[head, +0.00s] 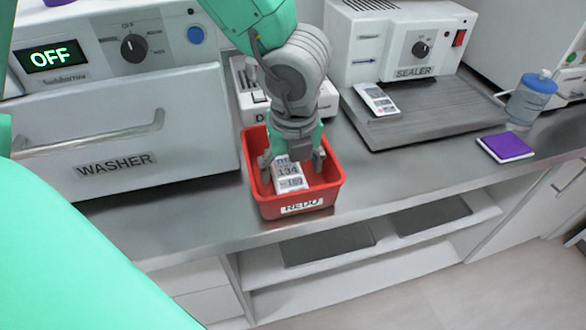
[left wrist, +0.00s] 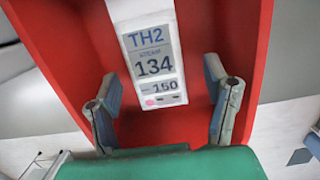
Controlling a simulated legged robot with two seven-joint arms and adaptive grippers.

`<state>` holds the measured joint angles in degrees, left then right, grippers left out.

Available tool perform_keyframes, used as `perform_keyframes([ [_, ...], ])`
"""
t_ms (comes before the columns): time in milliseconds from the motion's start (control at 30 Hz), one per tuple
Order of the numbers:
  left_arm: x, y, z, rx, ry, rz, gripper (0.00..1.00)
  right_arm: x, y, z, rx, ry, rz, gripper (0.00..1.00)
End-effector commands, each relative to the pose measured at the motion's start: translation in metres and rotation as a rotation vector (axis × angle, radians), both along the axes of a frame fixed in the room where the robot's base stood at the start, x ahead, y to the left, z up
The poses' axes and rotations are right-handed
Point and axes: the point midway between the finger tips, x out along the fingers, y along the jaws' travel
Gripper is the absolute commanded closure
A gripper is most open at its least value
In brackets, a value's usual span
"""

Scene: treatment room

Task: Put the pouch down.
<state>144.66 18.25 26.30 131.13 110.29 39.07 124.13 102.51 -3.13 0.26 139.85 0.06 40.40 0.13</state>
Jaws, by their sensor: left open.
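A white pouch (head: 290,178) with a printed label reading 134 is inside the red bin (head: 322,188) marked REDO. In the left wrist view the pouch (left wrist: 152,50) shows its label TH2, 134 and 150 against the red inside of the bin (left wrist: 235,30). My left gripper (head: 291,160) points down into the bin, its fingers open on either side of the pouch. In the left wrist view a gap shows between the pouch and each finger. My right gripper is not in view.
A washer (head: 130,120) stands left of the bin. A sealer (head: 410,45) with a tray (head: 420,118) stands to the right, a similar white pouch (head: 377,99) on it. A purple pad (head: 507,147) and a blue-capped bottle (head: 530,102) are farther right. The counter's front edge is close.

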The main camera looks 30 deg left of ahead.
Motion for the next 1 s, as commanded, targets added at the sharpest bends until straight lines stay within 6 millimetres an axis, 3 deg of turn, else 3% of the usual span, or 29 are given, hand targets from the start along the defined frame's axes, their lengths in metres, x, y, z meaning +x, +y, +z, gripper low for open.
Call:
perform_keyframes([
  [300,-0.006,-0.008,0.071,-0.003,-0.005,0.0,0.3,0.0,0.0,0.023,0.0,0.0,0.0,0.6],
  [500,-0.009,-0.011,0.098,-0.002,-0.002,0.0,0.3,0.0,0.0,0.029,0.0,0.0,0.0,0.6],
  [1000,-0.011,-0.012,0.105,-0.001,0.001,-0.001,0.3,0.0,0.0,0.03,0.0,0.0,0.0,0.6],
])
